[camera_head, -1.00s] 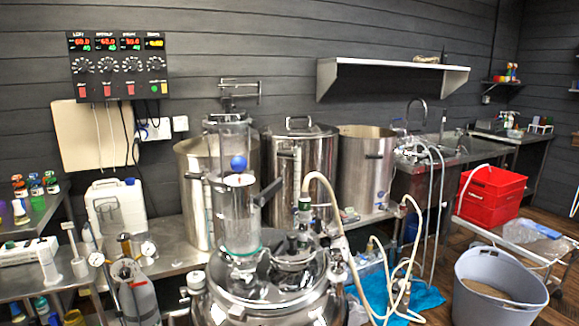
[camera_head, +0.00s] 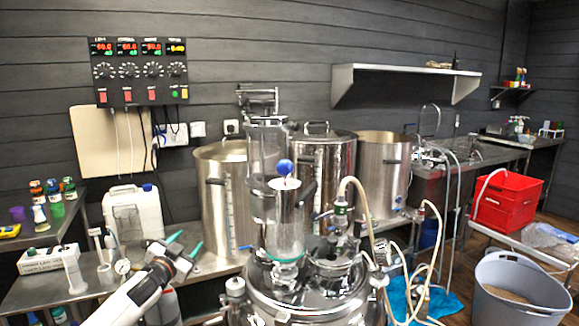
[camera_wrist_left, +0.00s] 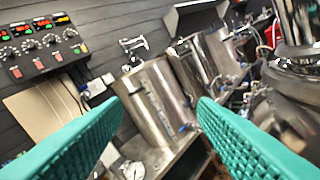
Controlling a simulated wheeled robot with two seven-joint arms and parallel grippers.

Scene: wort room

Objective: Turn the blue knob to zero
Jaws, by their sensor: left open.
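My left gripper (camera_head: 184,243) is open and empty, low in front of the bench, below the panel and left of the ball. Its teal fingers spread wide in the left wrist view (camera_wrist_left: 160,105).
Steel kettles (camera_head: 222,200) line the bench at the back. The steel vessel (camera_head: 310,285) with hoses stands at front centre, right of my left arm. A white jug (camera_head: 135,213) and small bottles are at left. A red crate (camera_head: 508,202) and grey bucket (camera_head: 520,290) are at right.

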